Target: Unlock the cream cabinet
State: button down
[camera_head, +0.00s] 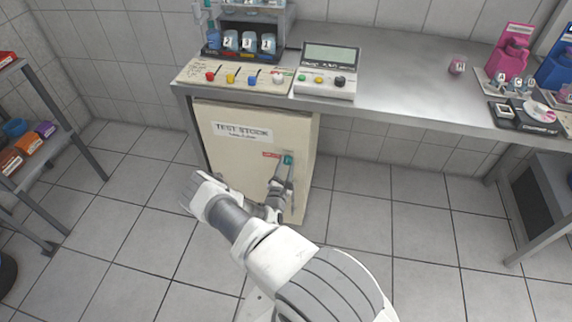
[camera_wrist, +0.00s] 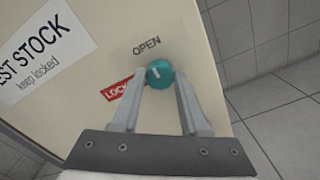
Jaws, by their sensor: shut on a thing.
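The cream cabinet (camera_head: 232,160) stands under the metal bench, with a "TEST STOCK" label on its front. A round teal knob (camera_head: 287,160) sits at the upper right of its door. My gripper (camera_head: 282,168) is at the door with its fingertips on the knob. In the wrist view my gripper (camera_wrist: 159,82) is shut on the teal knob (camera_wrist: 160,73), one finger on each side. The knob's pale mark lies slantwise, toward the upper left. "OPEN" is printed above the knob. The red "LOCKED" label (camera_wrist: 117,90) at its left is partly hidden by a finger.
The metal bench (camera_head: 405,85) runs above the cabinet. A panel with coloured knobs (camera_head: 236,76) and a display unit (camera_head: 328,72) stand on it. A shelf rack (camera_head: 58,120) is at the left. The tiled floor is clear around the cabinet.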

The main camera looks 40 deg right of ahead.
dwell(0.4)
jog(key=shift+c, duration=2.1)
grip_release()
jog(key=p+v, duration=0.2)
jog(key=v, duration=1.5)
jog(key=shift+s, duration=0.2)
jog(key=shift+a, duration=0.15)
